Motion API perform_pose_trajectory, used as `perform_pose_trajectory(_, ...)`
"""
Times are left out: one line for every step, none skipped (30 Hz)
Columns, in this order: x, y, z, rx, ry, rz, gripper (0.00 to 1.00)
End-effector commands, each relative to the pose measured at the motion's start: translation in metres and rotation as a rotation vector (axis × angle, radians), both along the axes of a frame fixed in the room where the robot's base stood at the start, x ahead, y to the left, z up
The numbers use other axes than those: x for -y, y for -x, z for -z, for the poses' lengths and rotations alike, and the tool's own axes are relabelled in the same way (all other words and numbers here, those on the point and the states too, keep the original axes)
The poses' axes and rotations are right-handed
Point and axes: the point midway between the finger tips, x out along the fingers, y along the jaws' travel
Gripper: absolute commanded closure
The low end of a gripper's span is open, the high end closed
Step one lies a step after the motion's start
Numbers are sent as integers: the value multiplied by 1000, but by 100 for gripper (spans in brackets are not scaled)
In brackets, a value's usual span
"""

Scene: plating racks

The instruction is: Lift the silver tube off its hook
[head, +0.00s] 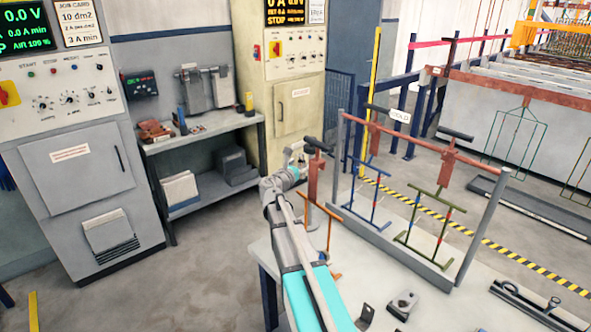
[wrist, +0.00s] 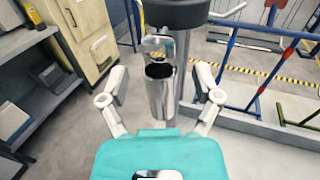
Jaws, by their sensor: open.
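The silver tube (wrist: 161,98) stands out in the middle of the wrist view, shiny and upright, with a dark open top. It hangs below a dark round bar end (wrist: 178,12), with a bright metal piece (wrist: 158,47) at its top that may be the hook. My gripper (wrist: 160,80) is open, with one finger on each side of the tube and gaps on both sides. In the head view my gripper (head: 297,156) is beside the dark-topped post (head: 318,146); I cannot make out the tube clearly there.
A grey rack frame (head: 395,232) with blue and green hangers stands right of my gripper on the pale table. Small metal parts (head: 403,304) lie at the table's front. Behind are a shelf bench (head: 200,134) and a cream cabinet (head: 299,110). Floor between is clear.

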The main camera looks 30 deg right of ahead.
Motion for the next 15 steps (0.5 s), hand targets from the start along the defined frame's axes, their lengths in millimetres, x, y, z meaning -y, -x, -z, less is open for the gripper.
perform_pose_trajectory(4,-3,0,0,0,0,18)
perform_pose_trajectory(5,-4,0,0,0,0,18)
perform_pose_trajectory(6,-5,0,0,0,0,18)
perform_pose_trajectory(7,-5,0,0,0,0,18)
perform_pose_trajectory(8,-5,0,0,0,0,18)
perform_pose_trajectory(8,-6,0,0,0,0,18)
perform_pose_trajectory(9,-6,0,0,0,0,18)
perform_pose_trajectory(9,-6,0,0,0,0,18)
perform_pose_trajectory(9,-6,0,0,0,0,18)
perform_pose_trajectory(9,-6,0,0,0,0,18)
perform_pose_trajectory(9,-6,0,0,0,0,18)
perform_pose_trajectory(9,-6,0,0,0,0,18)
perform_pose_trajectory(9,-6,0,0,0,0,18)
perform_pose_trajectory(9,-6,0,0,0,0,18)
perform_pose_trajectory(9,-6,0,0,0,0,18)
